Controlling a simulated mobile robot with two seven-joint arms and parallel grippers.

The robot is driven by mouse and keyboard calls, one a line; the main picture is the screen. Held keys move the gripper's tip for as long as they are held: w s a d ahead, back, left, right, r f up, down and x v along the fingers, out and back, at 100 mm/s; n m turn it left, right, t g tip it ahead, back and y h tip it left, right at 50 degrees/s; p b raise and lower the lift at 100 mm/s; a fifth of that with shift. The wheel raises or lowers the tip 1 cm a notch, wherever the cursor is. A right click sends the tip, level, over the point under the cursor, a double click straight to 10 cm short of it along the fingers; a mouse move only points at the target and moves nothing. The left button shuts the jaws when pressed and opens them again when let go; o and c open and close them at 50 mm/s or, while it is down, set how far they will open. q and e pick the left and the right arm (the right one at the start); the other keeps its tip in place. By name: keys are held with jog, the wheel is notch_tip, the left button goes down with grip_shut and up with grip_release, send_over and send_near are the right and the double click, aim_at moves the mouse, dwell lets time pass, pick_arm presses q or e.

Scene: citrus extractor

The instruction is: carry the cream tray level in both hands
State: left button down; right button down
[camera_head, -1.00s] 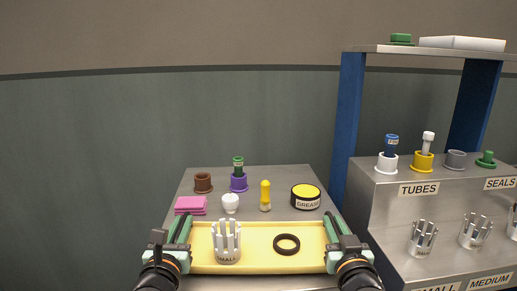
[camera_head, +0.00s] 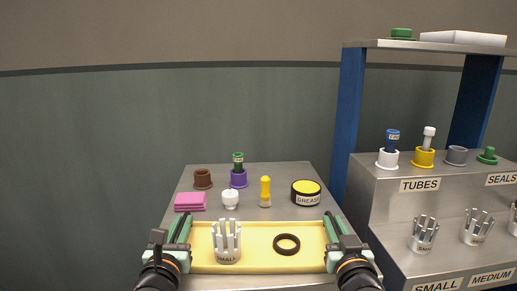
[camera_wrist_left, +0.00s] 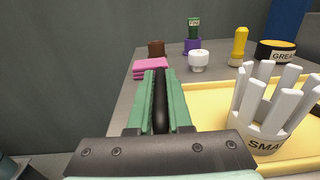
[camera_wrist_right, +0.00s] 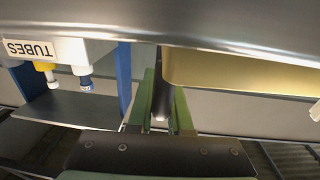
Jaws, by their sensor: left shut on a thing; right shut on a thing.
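The cream tray (camera_head: 258,262) is at the near side of the grey table in the head view and looks about level. A grey clawed cup marked SMALL (camera_head: 227,246) stands upright on its left half. A black ring (camera_head: 287,244) lies flat on its right half. My left gripper (camera_head: 183,230) is shut on the tray's left end. My right gripper (camera_head: 334,229) is shut on its right end. The tray also shows in the left wrist view (camera_wrist_left: 212,118) and the right wrist view (camera_wrist_right: 240,75). Whether its underside touches the table is hidden.
On the table (camera_head: 272,176) behind the tray stand pink pads (camera_head: 190,202), a white knob (camera_head: 230,200), a yellow-topped bottle (camera_head: 265,190), a GREASE tin (camera_head: 306,194), a brown cup (camera_head: 203,179) and a purple holder (camera_head: 239,180). A steel shelf unit (camera_head: 390,210) stands close on the right.

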pick_arm(q)
jog(key=c, duration=1)
grip_release()
pick_arm(e)
jog(key=c, duration=1)
grip_release()
pick_arm(q)
jog(key=o, duration=0.6)
jog(key=shift+c, duration=0.2)
jog(key=shift+f, duration=0.1)
pick_arm(e)
jog(key=shift+o, duration=0.4)
jog(key=shift+f, duration=0.1)
jog(key=o, duration=0.5)
pick_arm(q)
jog(key=o, duration=0.4)
jog(key=shift+o, duration=0.2)
pick_arm(e)
jog(key=o, duration=0.4)
